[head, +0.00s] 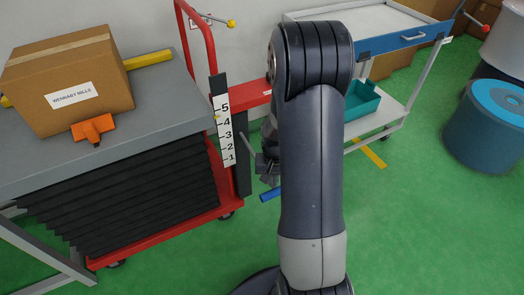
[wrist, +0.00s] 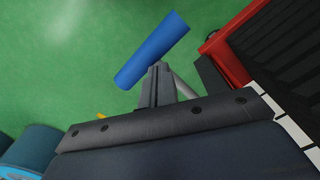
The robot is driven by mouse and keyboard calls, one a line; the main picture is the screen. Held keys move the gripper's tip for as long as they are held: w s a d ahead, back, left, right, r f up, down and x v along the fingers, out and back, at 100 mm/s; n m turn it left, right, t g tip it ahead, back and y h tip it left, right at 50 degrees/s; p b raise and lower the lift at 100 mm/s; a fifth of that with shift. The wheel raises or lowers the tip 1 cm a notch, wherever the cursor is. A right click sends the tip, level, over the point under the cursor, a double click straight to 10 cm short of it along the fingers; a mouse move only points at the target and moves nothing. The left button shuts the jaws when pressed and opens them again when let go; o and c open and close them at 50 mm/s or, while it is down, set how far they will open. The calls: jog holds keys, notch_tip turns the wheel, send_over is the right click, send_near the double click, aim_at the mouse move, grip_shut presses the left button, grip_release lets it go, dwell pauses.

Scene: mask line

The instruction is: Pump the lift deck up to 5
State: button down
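The lift deck (head: 165,88) is a grey top over black bellows (head: 130,195) on a red wheeled base. A white scale (head: 226,130) numbered 1 to 5 stands at its right side. A small yellow mark (head: 216,117) sits between 4 and 5. A blue bar (head: 270,195) shows low beside the red base; it also shows in the wrist view (wrist: 152,50). My gripper (head: 268,170) is partly hidden by my arm, above the blue bar.
A cardboard box (head: 70,82) sits on the grey top, with an orange piece (head: 93,129) at its front. A red push handle (head: 205,45) rises behind. A white trolley (head: 385,20) with a teal bin (head: 362,102) stands behind my arm. Blue drums (head: 490,120) stand right. Green floor is clear between.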

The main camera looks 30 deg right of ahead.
notch_tip(320, 180, up, 11)
jog(key=p, duration=0.8)
jog(key=shift+s+r, duration=0.2)
jog(key=shift+s, duration=0.15)
jog(key=shift+f, duration=0.1)
jog(key=shift+w+f+b, duration=0.2)
jog(key=shift+f+b, duration=1.85)
jog(key=shift+f, duration=0.45)
jog(key=shift+w+f+b, duration=0.15)
jog(key=shift+f+b, duration=1.85)
jog(key=shift+f, duration=0.5)
notch_tip(320, 180, up, 10)
jog(key=p, duration=0.8)
jog(key=shift+s, duration=0.35)
jog(key=shift+r, duration=0.1)
